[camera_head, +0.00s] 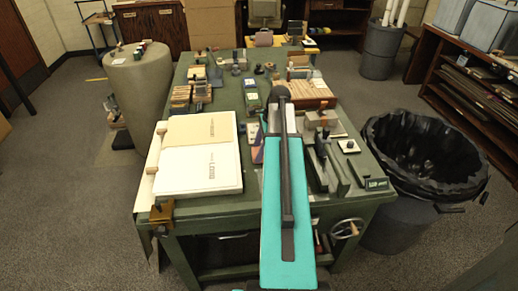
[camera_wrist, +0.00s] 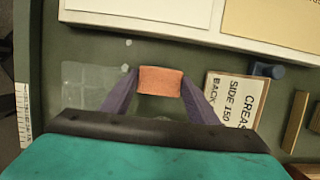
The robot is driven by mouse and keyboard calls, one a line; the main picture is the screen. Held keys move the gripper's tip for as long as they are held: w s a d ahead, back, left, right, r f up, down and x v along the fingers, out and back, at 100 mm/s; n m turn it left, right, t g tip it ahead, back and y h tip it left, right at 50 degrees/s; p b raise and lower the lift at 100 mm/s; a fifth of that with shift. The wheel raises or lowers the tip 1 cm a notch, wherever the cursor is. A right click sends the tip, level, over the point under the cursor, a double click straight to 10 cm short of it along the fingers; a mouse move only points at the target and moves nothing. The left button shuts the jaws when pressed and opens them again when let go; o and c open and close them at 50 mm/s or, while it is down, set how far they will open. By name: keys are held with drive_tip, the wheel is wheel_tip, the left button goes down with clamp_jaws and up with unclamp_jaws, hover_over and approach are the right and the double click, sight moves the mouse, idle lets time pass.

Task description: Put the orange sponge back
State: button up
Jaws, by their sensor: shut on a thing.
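The orange sponge (camera_wrist: 161,81) is a small block between the two purple fingers of my gripper (camera_wrist: 160,86) in the wrist view. The fingers are shut on its left and right sides. The green tabletop (camera_wrist: 150,50) lies beneath it; how far above it the sponge is, I cannot tell. A pale, translucent square patch (camera_wrist: 88,86) lies on the tabletop left of the sponge. A lettered card (camera_wrist: 236,98) lies to its right. In the head view my teal arm hides the gripper and sponge.
A wide white-edged board (camera_wrist: 175,17) lies beyond the sponge. In the head view, a white slab (camera_head: 200,188) covers the table's left front. Tools and blocks (camera_head: 325,160) crowd the right side. A black-lined bin (camera_head: 425,155) stands right of the table.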

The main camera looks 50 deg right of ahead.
drive_tip(key=shift+f, duration=0.15)
drive_tip(key=o, duration=0.8)
drive_tip(key=shift+c, duration=0.2)
drive_tip(key=b+v, duration=0.1)
drive_tip(key=v, duration=1.1)
drive_tip(key=shift+b, duration=0.3)
idle(0.6)
